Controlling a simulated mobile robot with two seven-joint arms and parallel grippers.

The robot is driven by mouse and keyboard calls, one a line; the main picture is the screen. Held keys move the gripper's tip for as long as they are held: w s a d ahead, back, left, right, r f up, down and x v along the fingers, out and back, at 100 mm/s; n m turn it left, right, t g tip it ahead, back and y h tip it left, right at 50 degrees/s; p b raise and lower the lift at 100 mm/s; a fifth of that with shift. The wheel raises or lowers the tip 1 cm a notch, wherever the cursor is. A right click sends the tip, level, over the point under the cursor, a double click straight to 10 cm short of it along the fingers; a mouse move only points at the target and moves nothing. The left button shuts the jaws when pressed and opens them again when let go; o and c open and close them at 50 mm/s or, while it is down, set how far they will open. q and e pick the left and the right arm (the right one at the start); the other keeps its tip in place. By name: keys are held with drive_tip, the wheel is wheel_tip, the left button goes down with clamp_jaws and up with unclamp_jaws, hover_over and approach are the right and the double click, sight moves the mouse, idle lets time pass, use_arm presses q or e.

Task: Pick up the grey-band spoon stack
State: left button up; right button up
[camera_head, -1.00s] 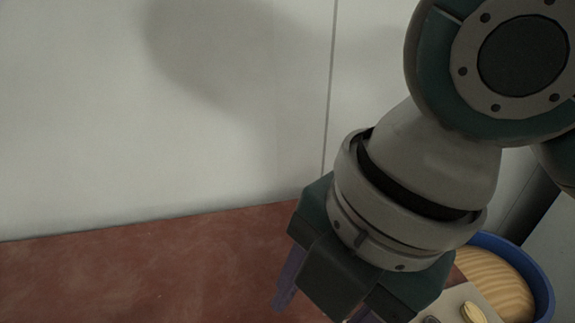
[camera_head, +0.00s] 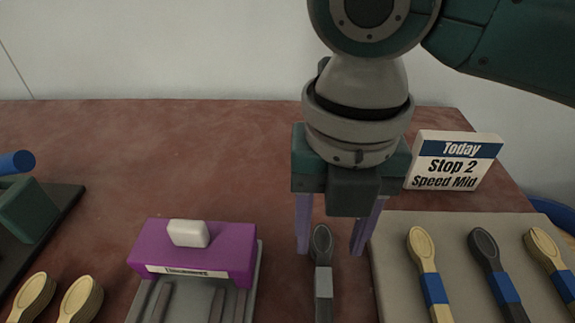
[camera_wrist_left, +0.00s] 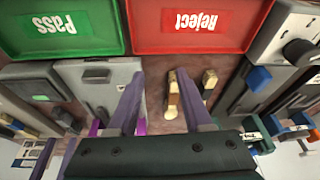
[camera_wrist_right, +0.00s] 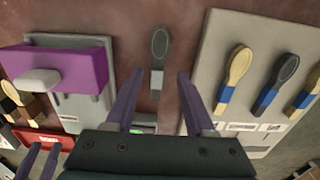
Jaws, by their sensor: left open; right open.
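The grey-band spoon stack (camera_head: 322,262) is dark with a light grey band on its handle. It lies on the brown table between the purple-topped device and the pale board. It also shows in the right wrist view (camera_wrist_right: 158,62), ahead of the fingers. My right gripper (camera_head: 331,248) is open above the stack, with a purple finger on either side of the spoon bowl in the head view. Nothing is between its fingers in the right wrist view.
A pale board (camera_head: 390,285) with several blue-band spoons lies right of the stack. A purple-topped device (camera_head: 195,250) stands left. A sign (camera_head: 455,160) reads "Today Stop 2 Speed Mid". Pass (camera_wrist_left: 65,28) and Reject (camera_wrist_left: 190,25) trays show in the left wrist view.

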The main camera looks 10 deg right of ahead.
sight(324, 263)
wheel_tip(324, 263, down, 4)
drive_tip(key=shift+a+f+b, duration=0.1)
drive_tip(key=shift+a+b, duration=0.05)
drive_tip(key=shift+b, duration=0.25)
clamp_jaws()
idle(0.3)
